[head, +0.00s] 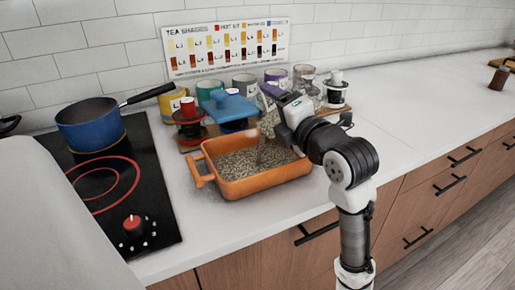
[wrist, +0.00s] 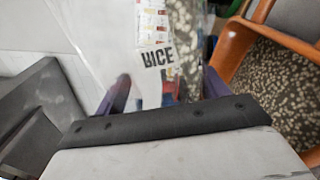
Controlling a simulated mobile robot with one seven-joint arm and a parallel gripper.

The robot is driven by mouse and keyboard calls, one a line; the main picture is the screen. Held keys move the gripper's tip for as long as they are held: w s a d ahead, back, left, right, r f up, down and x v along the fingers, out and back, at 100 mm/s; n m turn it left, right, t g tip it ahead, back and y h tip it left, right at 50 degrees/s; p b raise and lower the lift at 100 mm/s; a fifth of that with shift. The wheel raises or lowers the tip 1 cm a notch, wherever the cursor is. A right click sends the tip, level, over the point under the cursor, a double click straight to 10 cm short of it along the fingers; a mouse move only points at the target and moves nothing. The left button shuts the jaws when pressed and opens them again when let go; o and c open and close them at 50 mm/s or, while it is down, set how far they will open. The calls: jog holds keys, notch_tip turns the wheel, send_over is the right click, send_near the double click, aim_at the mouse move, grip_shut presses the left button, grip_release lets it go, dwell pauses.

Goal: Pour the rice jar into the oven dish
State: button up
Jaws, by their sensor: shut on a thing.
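The orange oven dish (head: 238,191) stands on the white counter, with a layer of pale grains spread inside it. My gripper (head: 275,97) is above the dish's back right side and is shut on the clear rice jar (head: 268,122). The jar is tilted, and a thin stream of grains seems to fall from it into the dish. In the wrist view, the jar (wrist: 125,40) with its "RICE" label is between my gripper's fingers (wrist: 160,95), with grains along its right side. The dish's orange rim (wrist: 235,50) shows at the right there.
A black cooktop (head: 115,195) with a blue pot (head: 90,124) lies at the left. Several mugs, jars and a blue-lidded container (head: 230,107) stand close behind the dish. A tea chart (head: 226,48) leans on the wall. The counter at the right is mostly clear.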

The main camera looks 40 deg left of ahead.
jog(key=shift+s+f+n+b, duration=0.35)
jog(key=shift+n+b, duration=0.25)
jog(key=shift+b, duration=0.45)
dwell(0.7)
jog(key=shift+s+a+r+n+b, duration=0.15)
jog(key=shift+s+a+n+b, duration=0.1)
jog(key=shift+n+b, duration=0.4)
dwell(1.2)
